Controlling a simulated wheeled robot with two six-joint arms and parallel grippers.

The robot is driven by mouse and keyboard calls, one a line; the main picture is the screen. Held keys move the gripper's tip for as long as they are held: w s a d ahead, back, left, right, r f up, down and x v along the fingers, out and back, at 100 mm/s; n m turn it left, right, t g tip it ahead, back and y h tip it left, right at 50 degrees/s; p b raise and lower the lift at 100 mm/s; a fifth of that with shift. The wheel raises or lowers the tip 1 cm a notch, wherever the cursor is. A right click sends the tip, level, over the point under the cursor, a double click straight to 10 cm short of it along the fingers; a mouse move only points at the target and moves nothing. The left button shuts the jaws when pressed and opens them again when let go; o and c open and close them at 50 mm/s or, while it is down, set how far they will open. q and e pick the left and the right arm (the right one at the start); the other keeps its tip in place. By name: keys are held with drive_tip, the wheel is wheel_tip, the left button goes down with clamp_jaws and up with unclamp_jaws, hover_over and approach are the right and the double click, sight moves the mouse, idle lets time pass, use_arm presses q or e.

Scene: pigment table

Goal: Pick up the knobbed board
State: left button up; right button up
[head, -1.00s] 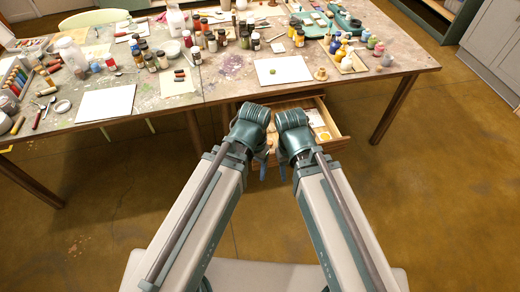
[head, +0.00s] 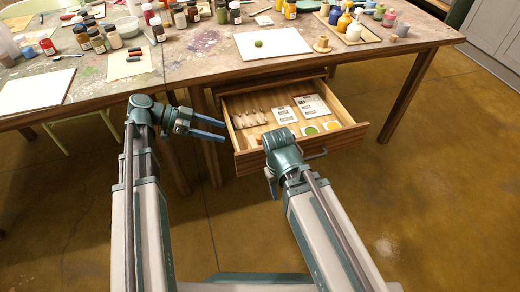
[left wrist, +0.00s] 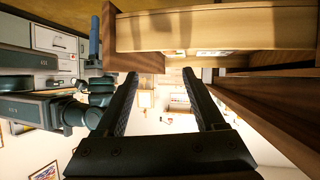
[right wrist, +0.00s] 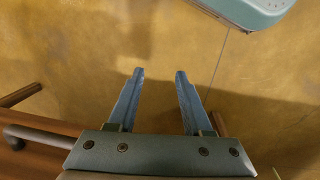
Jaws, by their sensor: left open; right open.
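A pale flat board (head: 285,46) lies on the table near its front edge, with a small round green thing (head: 259,43) on it that looks like a knob. I cannot tell whether it is fixed to the board. My left gripper (head: 223,131) is open and empty, left of the open drawer, its fingers pointing right; its fingers also show in the left wrist view (left wrist: 160,73). My right gripper (right wrist: 159,72) is open and empty above bare floor; in the head view it points down before the drawer front. Both grippers are apart from the board.
The open drawer (head: 243,161) juts from under the table, holding cards, small brushes and colour pots. A small wooden knob-shaped piece (head: 322,44) stands right of the board, beside a tray of bottles (head: 360,37). Another pale board (head: 35,92) lies at left.

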use_arm(q)
drive_tip(key=w+a, duration=0.1)
drive_tip(key=b, duration=0.4)
approach(253, 144)
drive_tip(key=shift+m+t+h, duration=0.3)
drive_tip(key=shift+m, duration=0.1)
drive_tip(key=d, duration=0.2)
drive_tip(key=d+r, duration=0.1)
drive_tip(key=d, duration=0.1)
drive_tip(key=shift+w+r, duration=0.1)
drive_tip(key=shift+r, duration=0.05)
use_arm(e)
drive_tip(key=f, duration=0.5)
drive_tip(key=shift+w, duration=0.35)
use_arm(q)
drive_tip(key=shift+d, duration=0.1)
drive_tip(key=b+x, duration=0.2)
drive_tip(key=x, duration=0.3)
drive_tip(key=shift+d, duration=0.2)
clamp_jaws()
use_arm(e)
wheel_tip(253, 144, down, 2)
